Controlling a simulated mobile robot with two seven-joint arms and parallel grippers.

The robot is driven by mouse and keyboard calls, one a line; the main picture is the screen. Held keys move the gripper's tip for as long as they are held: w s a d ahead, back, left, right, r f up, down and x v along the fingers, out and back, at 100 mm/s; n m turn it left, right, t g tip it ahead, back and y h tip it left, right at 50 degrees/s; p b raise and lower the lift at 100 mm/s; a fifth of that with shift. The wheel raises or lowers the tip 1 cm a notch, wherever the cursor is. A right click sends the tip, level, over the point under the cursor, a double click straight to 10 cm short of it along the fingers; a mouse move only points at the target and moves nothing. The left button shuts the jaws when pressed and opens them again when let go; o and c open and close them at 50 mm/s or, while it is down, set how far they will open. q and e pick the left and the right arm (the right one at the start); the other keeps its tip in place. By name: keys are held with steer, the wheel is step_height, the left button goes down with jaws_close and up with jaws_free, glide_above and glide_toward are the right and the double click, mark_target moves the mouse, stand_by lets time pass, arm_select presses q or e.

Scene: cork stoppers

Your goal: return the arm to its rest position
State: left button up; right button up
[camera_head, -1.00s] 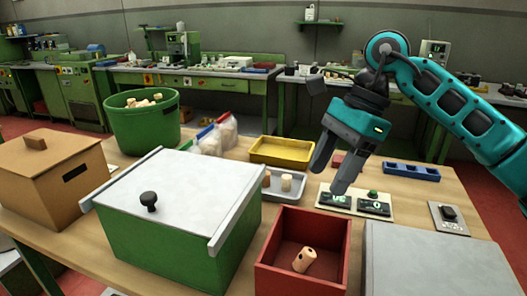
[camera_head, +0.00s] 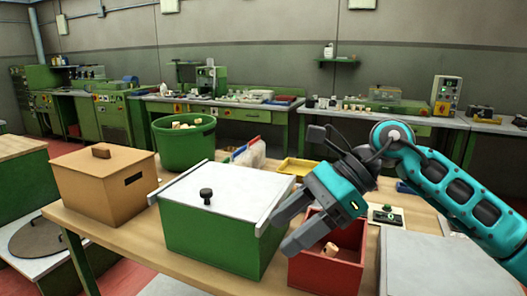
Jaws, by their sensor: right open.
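My right gripper (camera_head: 282,236) is open and empty. Its arm comes in from the right, and its fingers point down to the left. In the picture it lies over the right edge of the green box (camera_head: 205,240) with the white lid and the back left of the red bin (camera_head: 322,276). I cannot tell its exact height above them. A cork stopper (camera_head: 330,249) with dark holes is in the red bin, apart from the fingers. My left gripper is not in view.
A cardboard box (camera_head: 95,190) and a green bucket (camera_head: 180,145) of corks stand at the left. A yellow tray (camera_head: 297,167) is partly hidden behind my gripper. A panel with a green button (camera_head: 386,209) and a grey box (camera_head: 440,265) are at the right.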

steer(key=s+a+r+m+y, duration=0.3)
steer(key=a+r+m+y, duration=0.15)
steer(key=a+y, duration=0.3)
steer(key=w+d+r+m+t+y, duration=0.3)
steer(key=r+m+t+y, duration=0.15)
steer(key=m+t, duration=0.65)
steer(key=w+d+f+m+t+h, duration=0.1)
steer(key=d+f+m+t+h, duration=0.3)
steer(key=d+f+m+h, duration=0.8)
steer(key=w+d+f+m+t+h, duration=0.1)
steer(key=d+f+m+t+h, duration=0.45)
steer(key=m, duration=1.35)
steer(key=s+d+f+m+g+h, duration=0.2)
steer(key=s+f+m+g, duration=0.2)
steer(key=s+f+g, duration=0.55)
steer(key=s+d+f+m+g+h, duration=0.15)
steer(key=s+f+m+g, duration=0.35)
steer(key=s+f, duration=0.75)
steer(key=w+a+f+n+t+y, duration=0.1)
steer(key=w+a+f+n+t, duration=0.1)
steer(key=w+f+t, duration=0.3)
steer(key=shift+w+a+f+t, duration=0.2)
steer(key=shift+a+f+t, duration=0.3)
steer(key=shift+t, duration=0.4)
